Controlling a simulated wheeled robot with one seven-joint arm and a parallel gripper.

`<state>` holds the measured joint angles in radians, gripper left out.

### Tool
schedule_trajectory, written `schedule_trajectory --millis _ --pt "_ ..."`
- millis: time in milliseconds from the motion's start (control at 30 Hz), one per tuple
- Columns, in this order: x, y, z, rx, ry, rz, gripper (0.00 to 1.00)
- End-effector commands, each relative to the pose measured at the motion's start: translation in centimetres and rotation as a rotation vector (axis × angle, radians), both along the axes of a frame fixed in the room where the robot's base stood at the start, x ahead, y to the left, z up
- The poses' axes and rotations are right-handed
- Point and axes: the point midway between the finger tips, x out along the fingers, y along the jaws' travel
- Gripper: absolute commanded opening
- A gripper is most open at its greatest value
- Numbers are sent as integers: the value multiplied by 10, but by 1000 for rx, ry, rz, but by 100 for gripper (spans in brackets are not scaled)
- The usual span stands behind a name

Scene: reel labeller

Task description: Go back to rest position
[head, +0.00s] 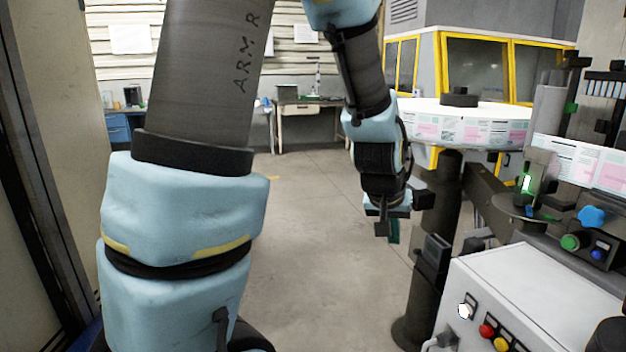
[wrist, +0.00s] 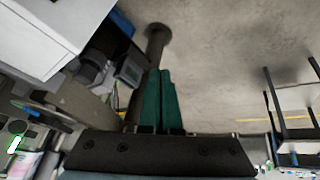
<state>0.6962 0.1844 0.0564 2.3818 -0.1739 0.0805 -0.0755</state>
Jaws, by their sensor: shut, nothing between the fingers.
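My gripper (head: 388,230) hangs at the end of my arm near the middle of the head view, pointing down over open floor. Its green fingers also show in the wrist view (wrist: 160,100), lying side by side. They are shut with nothing between them. In the head view the gripper is left of the labelling machine (head: 530,285) and its dark post, apart from both as far as I can tell. My pale blue and grey arm links fill the left of the head view.
A large label reel (head: 465,125) sits on the dark post (head: 440,215). The machine's front has coloured buttons (head: 487,331). A yellow-framed enclosure (head: 480,70) and a workbench (head: 305,105) stand behind. The grey floor (head: 315,230) between is clear. A dark-edged panel stands at far left.

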Motion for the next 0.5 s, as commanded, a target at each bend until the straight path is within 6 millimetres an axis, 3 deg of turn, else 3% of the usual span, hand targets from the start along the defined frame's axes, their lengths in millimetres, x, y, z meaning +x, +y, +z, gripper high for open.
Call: schedule_trajectory --millis 33,200,333,500 --pt "4 34 -1 26 28 46 0" --pt "-8 131 -9 113 138 163 0" --pt "-29 188 -13 161 218 236 0" --pt "-51 227 -15 193 285 291 0"
